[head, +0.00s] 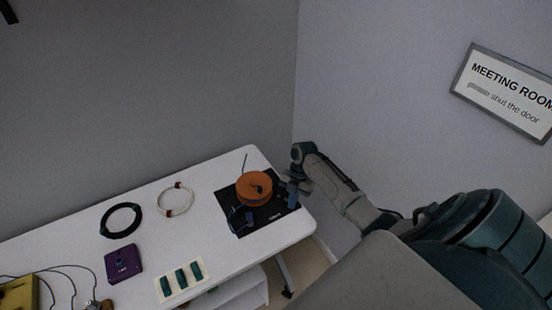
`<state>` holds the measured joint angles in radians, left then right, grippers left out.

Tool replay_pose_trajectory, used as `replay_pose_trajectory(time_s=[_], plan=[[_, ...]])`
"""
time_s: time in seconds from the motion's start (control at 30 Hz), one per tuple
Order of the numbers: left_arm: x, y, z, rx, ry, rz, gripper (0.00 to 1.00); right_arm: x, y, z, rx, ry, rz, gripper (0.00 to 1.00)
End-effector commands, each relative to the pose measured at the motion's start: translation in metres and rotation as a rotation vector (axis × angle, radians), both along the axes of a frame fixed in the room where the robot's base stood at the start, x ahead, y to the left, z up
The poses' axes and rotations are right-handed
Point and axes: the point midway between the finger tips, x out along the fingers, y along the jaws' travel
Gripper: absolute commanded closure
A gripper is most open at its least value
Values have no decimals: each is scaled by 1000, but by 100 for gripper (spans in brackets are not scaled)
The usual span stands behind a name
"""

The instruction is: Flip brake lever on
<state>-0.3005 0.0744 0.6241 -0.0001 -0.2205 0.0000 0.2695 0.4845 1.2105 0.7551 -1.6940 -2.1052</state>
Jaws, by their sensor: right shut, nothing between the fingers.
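An orange-brown round spool-like part (254,188) with a dark centre sits on a black mat (264,218) near the table's right end. Dark blue parts (240,217) show at its lower left, and a thin dark rod (245,163) stands up behind it. I cannot make out which part is the brake lever or how it is set. My right gripper (288,182) is shut and empty, close to the right side of the round part. I cannot tell whether it touches. My left gripper is not in view.
The white table (210,234) holds a black cable coil (121,220), a pale ring (175,201), a purple box (123,263) and a cream tray with green blocks (181,280). A yellow device (18,294) with wires is at lower left. A wall sign (508,92) hangs right.

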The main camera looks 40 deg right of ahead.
Motion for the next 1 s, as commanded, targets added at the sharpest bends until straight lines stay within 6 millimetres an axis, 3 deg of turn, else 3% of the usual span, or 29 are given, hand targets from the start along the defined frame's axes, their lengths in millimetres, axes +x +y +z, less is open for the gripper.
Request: replay_pose_trajectory(time_s=[0.13,0.53,0.83,1.0], plan=[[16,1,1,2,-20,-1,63,2,2,0,0,-1,0,100],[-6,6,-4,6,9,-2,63,11,13,0,0,-1,-1,100],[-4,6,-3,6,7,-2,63,11,14,0,0,-1,-1,100],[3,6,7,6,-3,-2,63,8,24,3,1,0,-4,100]])
